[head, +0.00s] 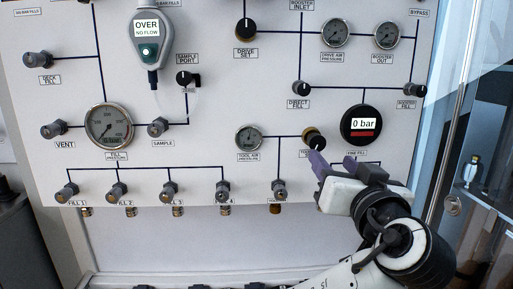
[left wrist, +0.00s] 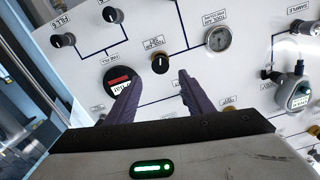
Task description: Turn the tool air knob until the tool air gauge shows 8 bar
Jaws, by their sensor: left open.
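The tool air knob (head: 313,139), black with a brass-coloured base, sits on the white panel right of the tool air gauge (head: 249,137). The gauge is a small round dial; its needle is too small to read. My left gripper (head: 332,158), with purple fingers, is just below and right of the knob and partly hides its label. In the left wrist view, the panel appears upside down. There the knob (left wrist: 160,63) lies just beyond and between the open fingertips (left wrist: 161,76), with nothing gripped. The gauge (left wrist: 218,38) is to its right. My right gripper is not in view.
A round digital display (head: 362,125) reading "0 bar" is close right of the knob. The direct fill knob (head: 299,88) is above. A row of fill valves (head: 170,190) runs below left. A glass door (head: 475,140) stands at the right.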

